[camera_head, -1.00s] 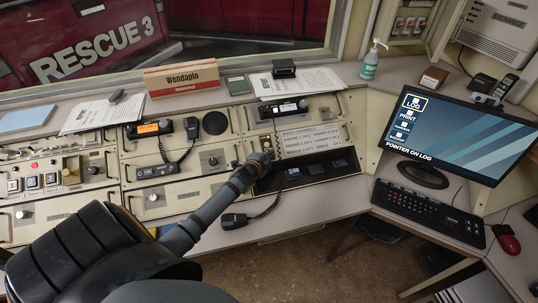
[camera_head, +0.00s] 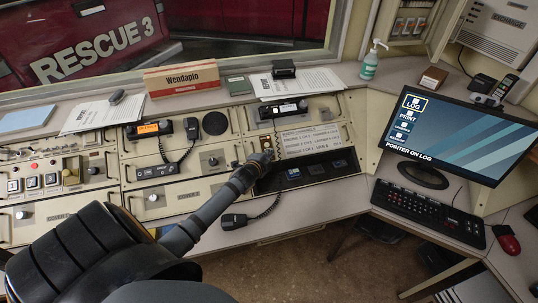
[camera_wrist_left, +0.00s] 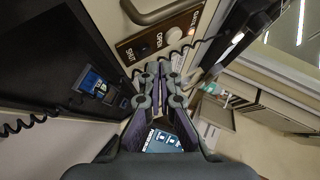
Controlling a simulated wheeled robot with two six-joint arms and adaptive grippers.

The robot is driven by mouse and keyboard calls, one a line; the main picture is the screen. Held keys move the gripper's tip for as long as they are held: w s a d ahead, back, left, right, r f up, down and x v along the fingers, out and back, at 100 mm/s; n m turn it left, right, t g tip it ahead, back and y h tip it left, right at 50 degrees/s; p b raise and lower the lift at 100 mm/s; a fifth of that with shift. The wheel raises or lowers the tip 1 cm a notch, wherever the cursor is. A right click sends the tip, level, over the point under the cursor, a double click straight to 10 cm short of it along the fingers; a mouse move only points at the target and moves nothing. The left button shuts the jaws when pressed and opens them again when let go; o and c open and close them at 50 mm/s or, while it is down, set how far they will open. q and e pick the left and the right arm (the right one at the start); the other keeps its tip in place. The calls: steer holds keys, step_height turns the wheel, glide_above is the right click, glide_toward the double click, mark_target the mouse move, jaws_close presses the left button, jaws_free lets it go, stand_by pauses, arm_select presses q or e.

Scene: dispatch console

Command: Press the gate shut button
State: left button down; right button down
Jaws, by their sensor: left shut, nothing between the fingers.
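A brown gate panel (camera_wrist_left: 158,43) shows in the left wrist view, with the words GATE, OPEN and SHUT on it. A pale round button (camera_wrist_left: 174,35) sits by OPEN. A dark round spot (camera_wrist_left: 141,50) lies by SHUT; whether it is the shut button's face I cannot tell. My left gripper (camera_wrist_left: 161,70) is shut and empty, its fingertips close to the panel; contact cannot be made out. In the head view the left gripper (camera_head: 262,161) is at the console, just below the small brown gate panel (camera_head: 266,143), and partly covers that area. My right gripper is out of view.
A label board (camera_head: 308,139) is right of the gate panel. A monitor (camera_head: 460,135) and a keyboard (camera_head: 428,212) stand at right. A Wendaplo box (camera_head: 182,77) lies on the back ledge.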

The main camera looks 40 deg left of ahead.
arm_select(q)
steer(key=shift+f, duration=0.1)
steer(key=shift+w+a+f, duration=0.15)
steer(key=shift+w+f, duration=0.05)
steer(key=shift+f, duration=0.05)
steer(key=shift+w+a+f+b, duration=0.1)
steer(key=shift+a+f+b, duration=0.1)
steer(key=shift+f+b, duration=0.15)
stand_by(0.9)
steer(key=shift+s+d+r+p, duration=0.15)
steer(key=shift+d+r+p, duration=0.05)
steer(key=shift+r+p, duration=0.2)
steer(key=shift+s+d+r+p, duration=0.15)
steer(key=shift+r+p, duration=0.15)
steer(key=shift+p, duration=0.2)
